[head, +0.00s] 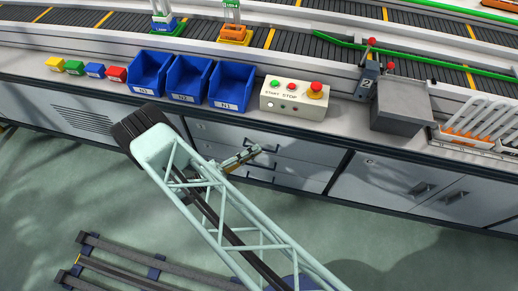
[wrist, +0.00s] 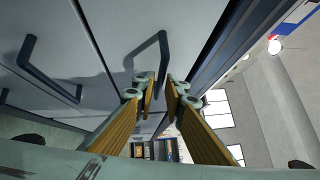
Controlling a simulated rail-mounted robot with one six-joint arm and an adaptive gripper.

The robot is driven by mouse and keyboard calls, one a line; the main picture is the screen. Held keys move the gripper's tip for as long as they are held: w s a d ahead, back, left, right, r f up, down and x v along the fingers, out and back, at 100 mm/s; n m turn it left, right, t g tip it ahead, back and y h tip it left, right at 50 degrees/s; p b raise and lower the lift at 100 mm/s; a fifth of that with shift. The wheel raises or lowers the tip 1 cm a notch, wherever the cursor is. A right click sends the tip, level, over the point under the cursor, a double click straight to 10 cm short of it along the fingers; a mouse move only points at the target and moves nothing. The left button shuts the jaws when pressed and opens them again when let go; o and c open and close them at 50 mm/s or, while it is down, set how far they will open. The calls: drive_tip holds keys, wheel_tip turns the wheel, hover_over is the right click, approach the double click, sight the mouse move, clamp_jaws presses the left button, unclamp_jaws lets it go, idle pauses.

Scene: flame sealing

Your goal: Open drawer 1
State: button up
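The drawer unit stands under the counter in the middle of the head view, with its drawer fronts (head: 300,168) stacked and looking shut. My gripper (head: 247,156) is in front of them, near the upper handles, and partly covers them. In the wrist view, my gripper (wrist: 159,83) has its two orange-padded fingers apart. A dark bar handle (wrist: 162,50) on a pale front lies just beyond the gap between the fingertips. I cannot tell whether they touch it. A second dark handle (wrist: 48,72) is to the left. No drawer number is readable on these fronts.
Above on the counter are blue bins (head: 188,80), a start/stop button box (head: 294,99) and a grey box (head: 401,105). Cabinet doors (head: 395,180) with handles are to the right. The green floor in front is open, with a dark rack (head: 125,270) at lower left.

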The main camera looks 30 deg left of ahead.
drive_tip(key=shift+x, duration=1.1)
clamp_jaws()
